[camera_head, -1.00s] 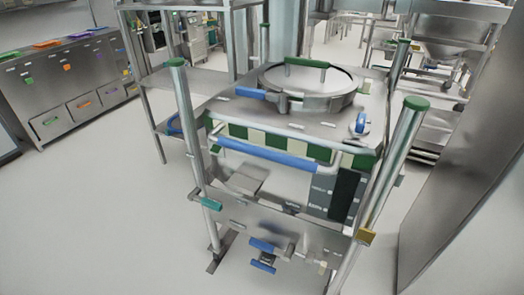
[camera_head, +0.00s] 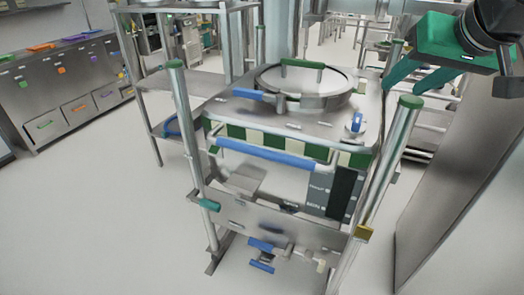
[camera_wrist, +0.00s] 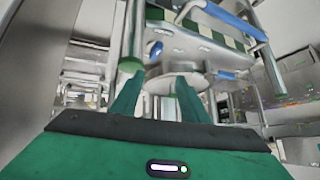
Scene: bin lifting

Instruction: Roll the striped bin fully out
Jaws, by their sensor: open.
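The striped bin (camera_head: 250,134) is a steel unit with a green and cream checked band, standing between upright posts in the middle of the head view. A blue bar handle (camera_head: 265,153) runs across its front, and a round lid with a green handle (camera_head: 302,63) sits on top. The checked band also shows, upside down, at the top of the wrist view (camera_wrist: 205,30). My green gripper (camera_head: 402,82) is at the upper right of the head view, above and right of the bin. Its fingers (camera_wrist: 158,78) are apart and empty, not touching the bin.
Steel posts with green caps (camera_head: 411,102) flank the bin. A steel crossbar (camera_head: 285,225) with a teal piece on its left crosses low in front, with blue pedal-like parts (camera_head: 263,247) below. A steel panel (camera_head: 465,190) stands at right. The floor at left is open.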

